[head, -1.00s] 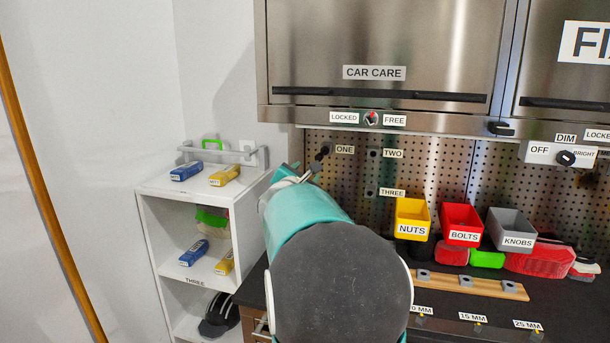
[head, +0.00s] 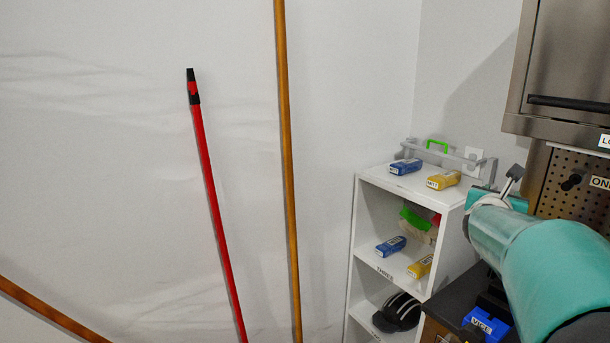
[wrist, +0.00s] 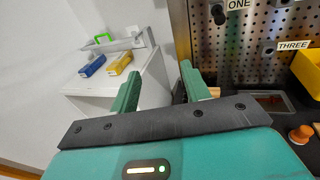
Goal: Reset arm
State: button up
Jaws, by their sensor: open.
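My gripper (wrist: 160,85) shows in the wrist view with its two green fingers apart and nothing between them. It is in front of the corner between the white shelf (wrist: 150,78) and the pegboard (wrist: 240,50). In the head view my arm enters at the lower right, and the gripper end is mostly hidden behind its own links. The white shelf also shows in the head view (head: 350,240), just left of the arm.
Blue boxes (head: 405,166) and yellow boxes (head: 443,180) lie on the shelf. A dark cap (head: 397,312) is on its lower level. A red pole (head: 215,200) and a wooden pole (head: 288,170) stand by the wall. A steel cabinet (head: 570,60) hangs at right.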

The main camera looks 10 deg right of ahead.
jog(key=s+a+f+n+y, duration=0.15)
jog(key=a+n+y, duration=0.25)
jog(key=a+n, duration=0.45)
jog(key=s+a+f+n+t+y, duration=0.1)
jog(key=a+f+n+y, duration=0.15)
jog(key=a+n, duration=0.65)
jog(key=s+a+f+n+y, duration=0.15)
jog(key=a+n+y, duration=0.25)
jog(key=a+n, duration=0.55)
jog(key=s+a+f+n+g+y, duration=0.1)
jog(key=s+a+f+n+g, duration=0.1)
jog(key=s+n, duration=0.4)
jog(key=s+a+f+n+g, duration=0.2)
jog(key=s+a+f+n, duration=0.3)
jog(key=s+a+n, duration=0.1)
jog(key=s+a+f+n+g+y, duration=0.1)
jog(key=s+a+f+n+g, duration=0.1)
jog(key=s+a+f+n, duration=0.2)
jog(key=s+n, duration=0.2)
jog(key=n, duration=0.1)
jog(key=shift+s+a+f+y, duration=0.15)
jog(key=shift+s+a+y, duration=0.15)
jog(key=shift+s+y, duration=0.1)
